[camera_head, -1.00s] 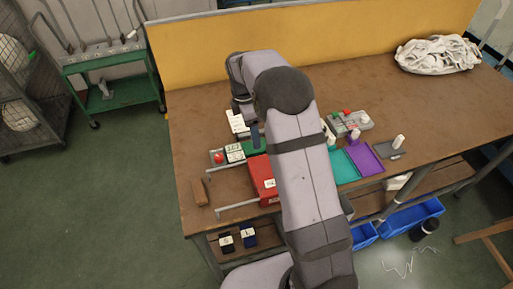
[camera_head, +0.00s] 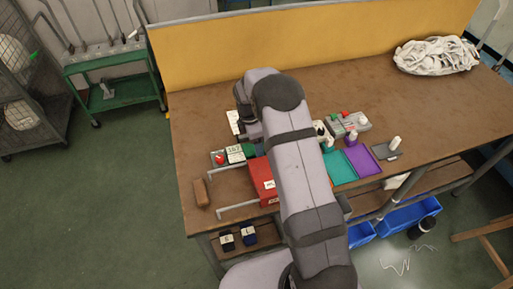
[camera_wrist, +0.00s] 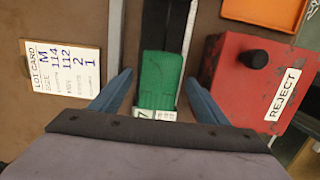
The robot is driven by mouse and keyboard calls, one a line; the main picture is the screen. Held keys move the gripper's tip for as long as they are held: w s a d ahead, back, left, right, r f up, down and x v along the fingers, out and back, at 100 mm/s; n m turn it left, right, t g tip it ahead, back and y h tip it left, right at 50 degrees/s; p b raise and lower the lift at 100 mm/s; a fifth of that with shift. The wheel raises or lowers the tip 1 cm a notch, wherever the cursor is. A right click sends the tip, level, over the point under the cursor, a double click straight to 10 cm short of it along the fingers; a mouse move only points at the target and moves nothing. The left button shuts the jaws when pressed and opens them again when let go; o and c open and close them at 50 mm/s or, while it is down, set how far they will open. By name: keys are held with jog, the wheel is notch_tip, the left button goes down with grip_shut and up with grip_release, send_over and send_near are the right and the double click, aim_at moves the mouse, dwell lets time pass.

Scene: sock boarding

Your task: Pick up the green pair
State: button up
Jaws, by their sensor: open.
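The green pair (camera_wrist: 160,80) lies flat in the middle of the wrist view, with a white number label at its near end. A dark strip lies beyond it. In the head view only a small part of the green pair (camera_head: 249,150) shows beside my arm. My gripper (camera_wrist: 158,90) is open, with one blue finger on each side of the green pair's near end. The fingers look apart from it; I cannot tell the height between them. In the head view my arm hides most of the gripper.
A red REJECT box (camera_wrist: 240,75) with a black knob stands close on the right. A lot card (camera_wrist: 64,68) lies on the left. An orange tray (camera_wrist: 262,8) is at the far right. Teal (camera_head: 340,167) and purple (camera_head: 362,160) trays lie right of my arm.

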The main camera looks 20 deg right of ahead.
jog(key=c, duration=1.1)
jog(key=shift+c, duration=0.2)
notch_tip(320, 180, up, 10)
jog(key=b, duration=0.2)
jog(key=shift+b, duration=0.3)
